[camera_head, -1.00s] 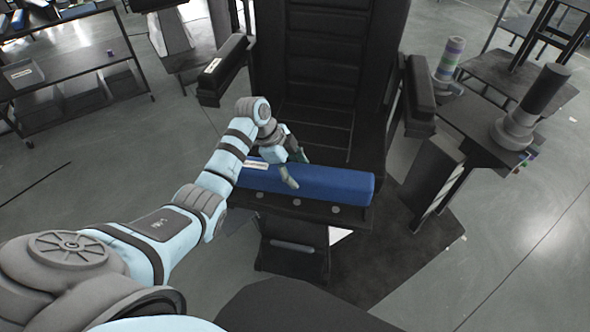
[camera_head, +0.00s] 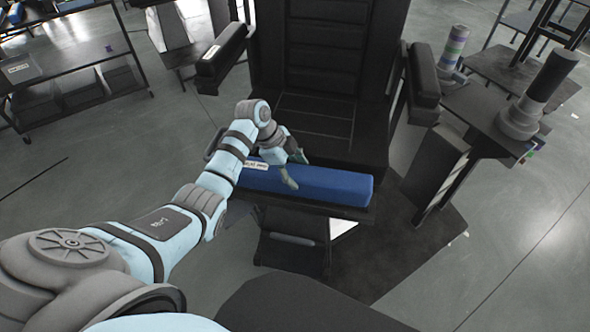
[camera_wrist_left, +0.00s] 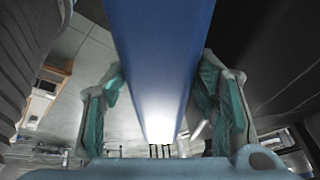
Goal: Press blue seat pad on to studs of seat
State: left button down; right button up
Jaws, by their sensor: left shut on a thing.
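The blue seat pad (camera_head: 338,188) is a long bar with a white label near its left end. It lies across the front part of the black chair's seat (camera_head: 315,130); whether it touches the seat is hard to tell. My left gripper (camera_head: 294,173) is shut on the pad, left of its middle. In the left wrist view the pad (camera_wrist_left: 158,65) runs between the two fingers (camera_wrist_left: 160,108). No studs show now; the pad hides the seat's front strip. My right gripper is out of view.
The chair's armrests stand at left (camera_head: 222,58) and right (camera_head: 423,75). A dark table (camera_head: 480,118) with a grey and black post (camera_head: 535,100) is at right. A dark shelf rack (camera_head: 75,60) is at far left. Grey floor is open at left.

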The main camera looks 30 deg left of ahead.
pick_arm(q)
jog(key=shift+s+a+f, duration=0.1)
jog(key=shift+s, duration=0.05)
jog(key=shift+s+a+f+p, duration=0.1)
jog(key=shift+s+f+p, duration=0.2)
jog(key=shift+s, duration=0.05)
jog(key=shift+s+f, duration=0.1)
jog(key=c, duration=0.9)
grip_release()
jog(key=shift+c, duration=0.2)
jog(key=o, duration=0.4)
jog(key=shift+a, duration=0.15)
jog(key=o, duration=0.5)
jog(key=shift+r, duration=0.2)
